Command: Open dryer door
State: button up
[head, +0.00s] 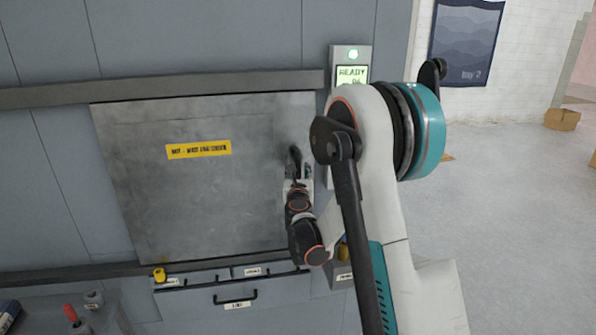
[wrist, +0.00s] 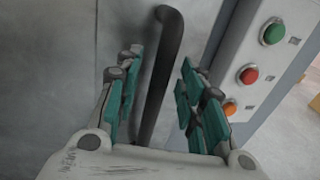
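The dryer door (head: 200,200) is a large grey metal panel with a yellow label (head: 199,149), and it looks closed in the head view. Its dark vertical bar handle (head: 295,158) is near the door's right edge, partly hidden by my arm. In the wrist view the handle (wrist: 160,75) runs between the two teal-padded fingers of my gripper (wrist: 158,100). The fingers are apart, with visible gaps on both sides of the handle. My gripper is open around the handle and not clamped on it. In the head view the fingertips are too small to make out.
A control panel with a lit READY screen (head: 351,76) stands right of the door; its green button (wrist: 272,32), red button (wrist: 248,74) and orange button (wrist: 231,108) are close to the right finger. Drawers with handles (head: 235,297) sit below. Open floor (head: 510,200) lies to the right.

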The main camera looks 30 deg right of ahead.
jog(key=shift+w+d, duration=0.35)
jog(key=shift+w, duration=0.3)
grip_shut()
jog(key=shift+a, duration=0.15)
jog(key=w+a+b, duration=0.2)
jog(key=w+a, duration=0.2)
jog(key=a, duration=1.2)
jog(key=w+a+b, duration=0.2)
jog(key=w+a, duration=0.3)
jog(key=a, duration=1.2)
jog(key=w+a+b, duration=0.2)
jog(key=w+a, duration=0.3)
jog(key=a, duration=1.1)
jog(key=shift+w+a+b, duration=0.15)
jog(key=shift+a+b, duration=0.2)
jog(key=shift+b, duration=0.05)
grip_release()
jog(key=v, duration=1.2)
